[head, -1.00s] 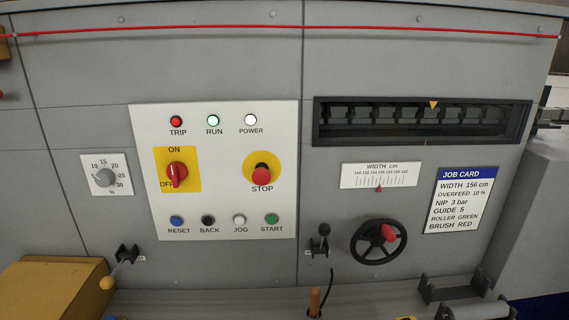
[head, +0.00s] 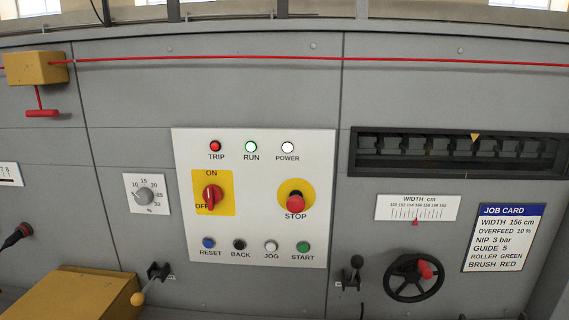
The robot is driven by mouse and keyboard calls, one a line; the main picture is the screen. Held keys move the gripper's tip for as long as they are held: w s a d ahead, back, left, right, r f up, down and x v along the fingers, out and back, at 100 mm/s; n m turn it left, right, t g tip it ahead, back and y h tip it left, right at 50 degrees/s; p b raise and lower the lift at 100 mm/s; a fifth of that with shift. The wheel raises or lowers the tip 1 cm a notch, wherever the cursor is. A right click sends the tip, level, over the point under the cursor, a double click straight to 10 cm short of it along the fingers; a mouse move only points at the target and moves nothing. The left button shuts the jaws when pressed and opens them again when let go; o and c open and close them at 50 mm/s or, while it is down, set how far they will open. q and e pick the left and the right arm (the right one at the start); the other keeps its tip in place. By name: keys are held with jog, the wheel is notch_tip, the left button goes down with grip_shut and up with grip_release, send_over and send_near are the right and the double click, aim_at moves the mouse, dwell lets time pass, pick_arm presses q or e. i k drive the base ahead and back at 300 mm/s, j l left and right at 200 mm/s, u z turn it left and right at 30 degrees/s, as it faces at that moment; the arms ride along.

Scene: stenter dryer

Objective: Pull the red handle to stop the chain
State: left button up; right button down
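A red T-shaped pull handle (head: 41,113) hangs on a short red stem under a yellow box (head: 36,68) at the upper left of the grey machine front. A red cord (head: 250,58) runs from the box to the right across the panel. The chain (head: 450,147) shows as a row of dark blocks in a black-framed window at the right. On the white control panel (head: 320,180), the green RUN lamp (head: 251,147) looks lit. Neither of my grippers is in the view.
The panel also has a red rotary switch (head: 211,197) and a red STOP button (head: 296,203) on yellow plates. A handwheel (head: 414,278) and a small lever (head: 355,270) stand out at the lower right. A yellow housing (head: 75,292) juts out at the lower left.

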aim_at(40, 113)
jog(key=u, duration=1.35)
jog(key=j+u, duration=0.1)
jog(key=j, duration=0.35)
jog(key=k, duration=0.05)
